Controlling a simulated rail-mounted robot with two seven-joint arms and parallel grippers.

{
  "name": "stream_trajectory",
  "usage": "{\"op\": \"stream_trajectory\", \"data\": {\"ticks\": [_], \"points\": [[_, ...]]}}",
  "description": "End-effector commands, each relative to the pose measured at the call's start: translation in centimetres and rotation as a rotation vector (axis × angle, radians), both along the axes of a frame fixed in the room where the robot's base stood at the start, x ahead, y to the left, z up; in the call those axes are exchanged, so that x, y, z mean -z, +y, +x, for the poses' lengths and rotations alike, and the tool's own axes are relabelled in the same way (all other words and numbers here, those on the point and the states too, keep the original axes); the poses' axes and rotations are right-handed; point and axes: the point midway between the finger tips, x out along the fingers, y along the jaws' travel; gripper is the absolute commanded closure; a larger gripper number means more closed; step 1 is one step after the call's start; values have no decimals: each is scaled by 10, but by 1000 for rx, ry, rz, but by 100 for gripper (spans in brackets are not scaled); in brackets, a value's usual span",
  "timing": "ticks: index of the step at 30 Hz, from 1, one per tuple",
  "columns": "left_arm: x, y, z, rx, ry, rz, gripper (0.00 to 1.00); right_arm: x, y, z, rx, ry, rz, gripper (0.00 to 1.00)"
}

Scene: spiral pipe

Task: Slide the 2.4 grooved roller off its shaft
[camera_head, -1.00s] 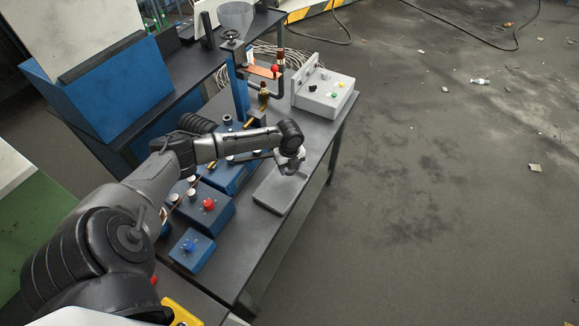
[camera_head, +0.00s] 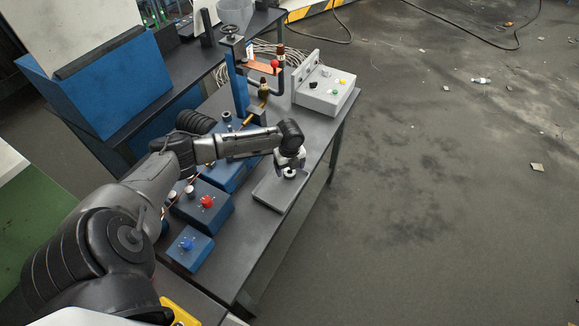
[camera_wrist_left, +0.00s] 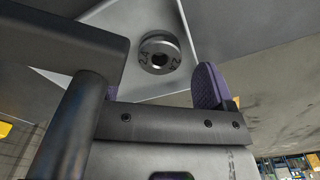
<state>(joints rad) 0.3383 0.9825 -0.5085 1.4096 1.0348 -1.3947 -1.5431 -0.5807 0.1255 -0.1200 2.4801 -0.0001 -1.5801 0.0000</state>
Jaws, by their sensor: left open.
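The 2.4 roller (camera_wrist_left: 160,54) is a silver ring with a dark centre hole and a "2.4" mark on its face. It shows against a flat grey plate (camera_head: 264,195) in the left wrist view. In the head view a small round silver piece (camera_head: 290,174), seemingly this roller, shows just under my left gripper (camera_head: 290,161). My left gripper is open; its purple-padded fingers flank the space in front of the roller, and I see no grip on it. I cannot make out a shaft apart from the roller. My right gripper is not in view.
Blue boxes with a red knob (camera_head: 207,202) and a blue knob (camera_head: 187,244) stand left of the plate. A grey control box (camera_head: 326,92) and a blue post (camera_head: 236,80) with a copper strip stand behind. The bench's right edge is close to the plate.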

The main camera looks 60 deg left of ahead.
Motion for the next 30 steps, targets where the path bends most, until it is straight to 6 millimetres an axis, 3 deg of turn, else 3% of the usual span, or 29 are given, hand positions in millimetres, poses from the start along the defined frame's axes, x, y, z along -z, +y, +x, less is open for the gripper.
{"op": "stream_trajectory", "data": {"ticks": [8, 24, 30], "points": [[-6, 0, 0, 0, 0, 0, 22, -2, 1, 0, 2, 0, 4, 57], [-103, 0, 1, 0, -3, 2, 22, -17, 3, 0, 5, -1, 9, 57], [-127, 0, 0, 1, -1, 0, 22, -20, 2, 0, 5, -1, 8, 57]]}}
